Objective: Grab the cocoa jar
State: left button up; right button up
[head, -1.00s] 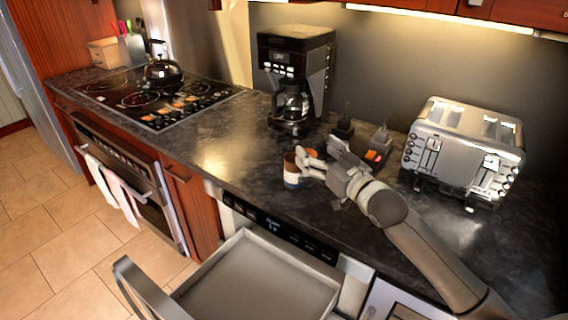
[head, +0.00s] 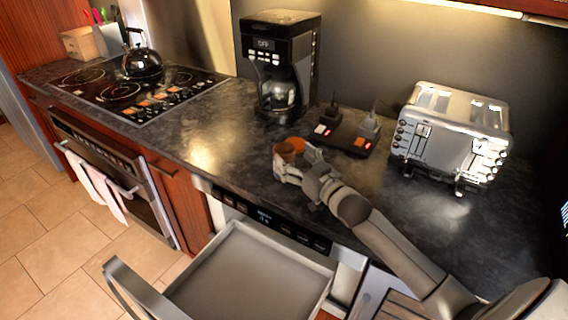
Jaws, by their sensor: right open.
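The cocoa jar (head: 288,147) stands on the dark counter, near its front edge above the open drawer. Its brown top shows; its lower part is mostly hidden by my gripper. My right gripper (head: 290,166) is at the jar with its fingers spread around the near side of it. I cannot tell whether the fingers touch the jar. My left gripper is not in view.
The microwave drawer (head: 240,275) is pulled out below the counter. A coffee maker (head: 262,50) stands behind the jar, and a power strip (head: 345,136) with plugs lies to the right. A toaster (head: 452,135) is farther right. The counter left of the jar is clear.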

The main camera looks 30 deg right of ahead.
aim_at(284, 148)
jog(key=w, duration=0.5)
jog(key=shift+w+a+p, duration=0.15)
jog(key=shift+a+p, duration=0.15)
jog(key=shift+p, duration=0.1)
jog(key=shift+c, duration=0.3)
jog(key=c, duration=1.4)
jog(key=shift+r, duration=0.1)
jog(key=shift+c, duration=0.5)
jog(key=shift+r, duration=0.1)
